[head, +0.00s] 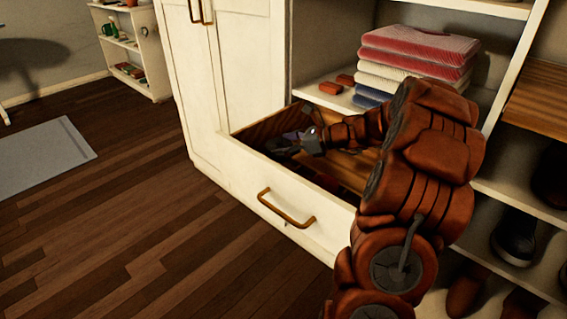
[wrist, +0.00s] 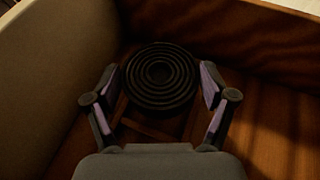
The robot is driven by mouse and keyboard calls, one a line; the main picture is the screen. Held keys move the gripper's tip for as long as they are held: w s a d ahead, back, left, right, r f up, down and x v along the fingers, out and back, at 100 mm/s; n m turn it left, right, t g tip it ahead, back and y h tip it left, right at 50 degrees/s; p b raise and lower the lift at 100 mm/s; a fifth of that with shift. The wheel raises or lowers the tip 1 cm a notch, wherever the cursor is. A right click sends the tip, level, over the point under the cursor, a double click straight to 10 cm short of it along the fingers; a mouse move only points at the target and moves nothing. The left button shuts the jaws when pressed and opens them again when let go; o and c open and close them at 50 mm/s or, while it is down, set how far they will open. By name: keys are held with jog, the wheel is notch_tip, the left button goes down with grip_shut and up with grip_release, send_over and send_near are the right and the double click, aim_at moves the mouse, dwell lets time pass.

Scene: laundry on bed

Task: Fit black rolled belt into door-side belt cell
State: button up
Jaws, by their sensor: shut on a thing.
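The black rolled belt (wrist: 160,76) is a flat coil of dark rings, seen from above in the wrist view. My gripper (wrist: 160,86) is shut on it, with one finger at each side of the coil. In the head view my gripper (head: 292,146) is down inside the open drawer (head: 240,148), near its left end. The belt cannot be made out in that view. Thin wooden dividers (wrist: 150,131) show beneath the belt in the wrist view. Which cell the belt is over, and whether it touches the bottom, I cannot tell.
The drawer's walls rise close around my gripper. Folded red, white and blue cloths (head: 410,55) and small reddish rolls (head: 331,88) lie on the shelf above. Dark shoes (head: 514,236) stand on shelves at right.

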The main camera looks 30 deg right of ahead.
notch_tip(320, 180, down, 5)
jog(key=shift+b, duration=0.85)
jog(key=shift+r, duration=0.1)
jog(key=o, duration=1.1)
jog(key=shift+f, duration=0.2)
jog(key=shift+r, duration=0.15)
jog(key=p+v, duration=0.2)
jog(key=v, duration=0.4)
jog(key=shift+r, duration=0.15)
jog(key=shift+s+d+r, duration=0.2)
jog(key=shift+s+d, duration=0.15)
jog(key=shift+s, duration=0.2)
